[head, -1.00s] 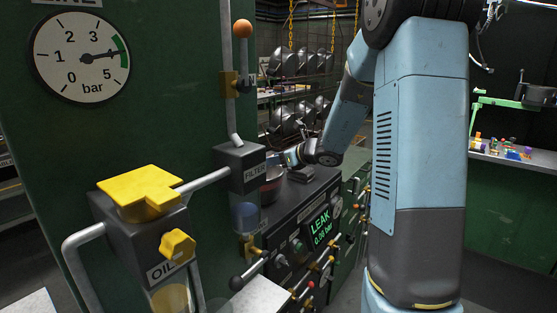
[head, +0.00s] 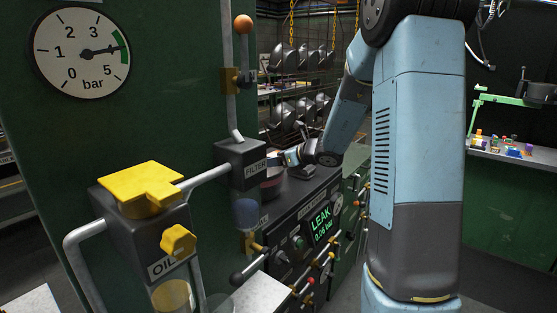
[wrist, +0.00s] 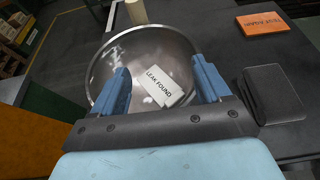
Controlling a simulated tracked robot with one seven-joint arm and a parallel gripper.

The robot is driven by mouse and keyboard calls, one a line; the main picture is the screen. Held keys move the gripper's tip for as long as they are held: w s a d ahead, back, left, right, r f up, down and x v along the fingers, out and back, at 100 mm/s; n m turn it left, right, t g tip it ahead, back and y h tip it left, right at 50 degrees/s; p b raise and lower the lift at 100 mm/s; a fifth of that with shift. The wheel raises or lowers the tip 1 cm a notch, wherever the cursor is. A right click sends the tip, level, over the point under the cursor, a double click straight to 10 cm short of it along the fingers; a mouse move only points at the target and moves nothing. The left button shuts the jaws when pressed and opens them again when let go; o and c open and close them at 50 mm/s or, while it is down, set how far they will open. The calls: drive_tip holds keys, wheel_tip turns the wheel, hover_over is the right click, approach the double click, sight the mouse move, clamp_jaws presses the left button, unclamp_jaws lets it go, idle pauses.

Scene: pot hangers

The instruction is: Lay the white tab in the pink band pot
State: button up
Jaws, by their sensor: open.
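The white tab (wrist: 166,87), marked LEAK FOUND, is inside the outline of a shiny metal pot (wrist: 135,48) in the wrist view. It appears tilted within the bowl, between and beyond my fingertips. I cannot tell whether it rests on the bottom. My gripper (wrist: 160,78) is open, with its two blue fingers apart over the near part of the pot. In the head view the pot (head: 271,188) is mostly hidden behind the filter box, with a reddish side showing. No pink band shows in the wrist view.
An orange tab (wrist: 263,24) lies on the dark bench top. A dark flat block (wrist: 272,94) sits right of the pot, and a cream cylinder (wrist: 136,12) stands behind it. The filter box (head: 240,165) and its pipe stand close left of my gripper.

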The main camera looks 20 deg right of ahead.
drive_tip(key=shift+o, duration=0.5)
drive_tip(key=r+v, duration=0.1)
drive_tip(key=v, duration=1.1)
drive_tip(key=s+a+r+n+g+h, duration=0.1)
drive_tip(key=s+a+r+n+g, duration=0.15)
drive_tip(key=s+a+n, duration=0.4)
drive_tip(key=s+a+r+n+g, duration=0.1)
drive_tip(key=s+a+n+g, duration=0.2)
drive_tip(key=s+a+n, duration=0.35)
drive_tip(key=s+d+n+h, duration=0.2)
drive_tip(key=s+n+h, duration=0.1)
drive_tip(key=s+n, duration=0.5)
drive_tip(key=s+d+r+n+h, duration=0.1)
drive_tip(key=s+d+n+h, duration=0.2)
drive_tip(key=s+n, duration=0.4)
drive_tip(key=shift+s+n+h, duration=0.4)
drive_tip(key=shift+s+h, duration=0.1)
drive_tip(key=shift+s, duration=0.35)
drive_tip(key=shift+d+r, duration=0.1)
drive_tip(key=shift+d, duration=0.05)
drive_tip(key=shift+c, duration=0.2)
